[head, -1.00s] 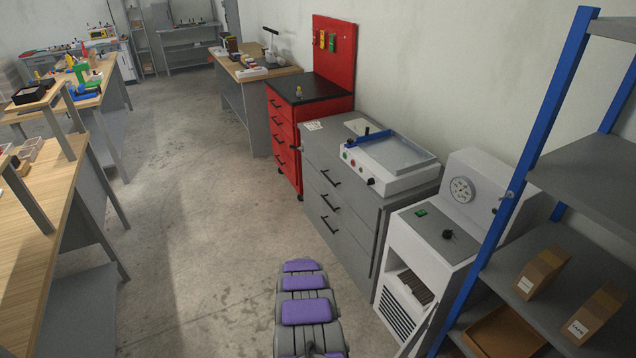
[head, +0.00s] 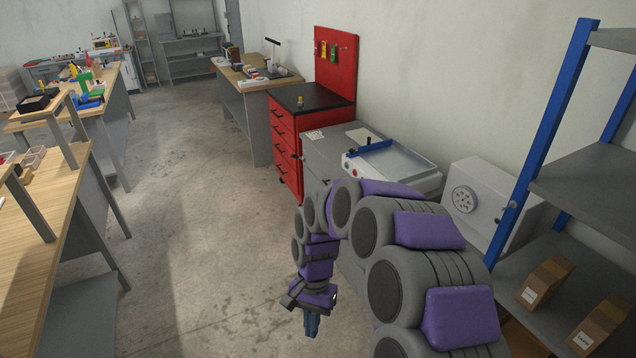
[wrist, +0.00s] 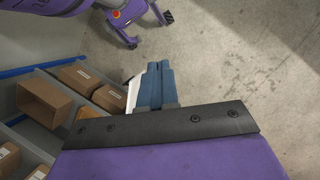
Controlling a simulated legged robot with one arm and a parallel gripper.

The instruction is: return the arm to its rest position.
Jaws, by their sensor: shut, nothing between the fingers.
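My gripper (head: 311,324) hangs at the end of my arm, pointing down over the open concrete floor in the head view. My arm is purple and grey and arches up from the lower right, then bends down to the gripper. In the wrist view the blue fingers of my gripper (wrist: 156,80) lie close together, shut with nothing between them. Part of my own purple body shows at the top of the wrist view.
A shelf rack with a blue post (head: 545,140) and cardboard boxes (head: 545,283) stands at the right. A wooden bench (head: 40,225) is at the left. The floor (head: 200,240) between is clear.

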